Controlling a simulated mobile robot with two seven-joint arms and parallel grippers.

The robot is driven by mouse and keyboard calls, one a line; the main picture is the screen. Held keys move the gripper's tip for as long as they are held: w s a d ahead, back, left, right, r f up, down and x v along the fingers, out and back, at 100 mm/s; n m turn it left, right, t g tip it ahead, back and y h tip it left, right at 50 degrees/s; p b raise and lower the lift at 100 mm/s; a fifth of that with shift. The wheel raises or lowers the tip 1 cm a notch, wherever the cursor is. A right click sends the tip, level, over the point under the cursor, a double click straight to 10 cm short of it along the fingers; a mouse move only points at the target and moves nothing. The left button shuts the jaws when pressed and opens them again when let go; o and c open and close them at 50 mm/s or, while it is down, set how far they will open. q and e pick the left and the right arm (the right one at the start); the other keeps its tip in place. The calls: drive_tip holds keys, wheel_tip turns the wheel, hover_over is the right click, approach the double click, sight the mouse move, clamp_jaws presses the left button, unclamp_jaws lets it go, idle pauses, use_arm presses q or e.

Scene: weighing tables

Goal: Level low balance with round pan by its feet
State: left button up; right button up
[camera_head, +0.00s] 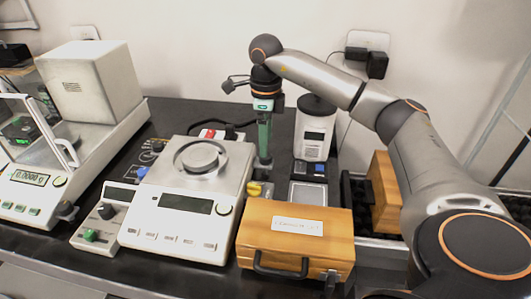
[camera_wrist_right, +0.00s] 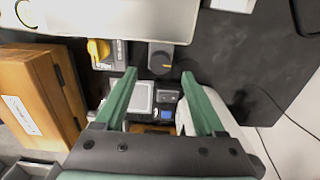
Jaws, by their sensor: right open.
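The low balance (camera_head: 158,222) is a white, flat unit with a dark blank display and a round metal pan (camera_head: 200,157) on top. It stands on the dark table in the middle of the head view; its edge (camera_wrist_right: 110,18) crosses the top of the right wrist view. A grey foot with a dark round knob (camera_wrist_right: 160,60) sticks out from that edge. My right gripper (camera_head: 264,165) points down behind the balance's right side. Its green fingers are open and empty in the right wrist view (camera_wrist_right: 160,76), their tips just short of the foot. No bubble level can be made out. My left gripper is out of view.
A wooden box (camera_head: 295,240) stands right of the balance. A yellow knob (camera_wrist_right: 99,50) sits beside the foot. A white device (camera_head: 314,130) stands behind, a control box (camera_head: 105,222) at the left, and a draft-shield balance (camera_head: 30,190) further left.

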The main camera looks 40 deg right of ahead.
drive_tip(key=shift+f, duration=2.15)
drive_tip(key=shift+c, duration=0.3)
clamp_jaws()
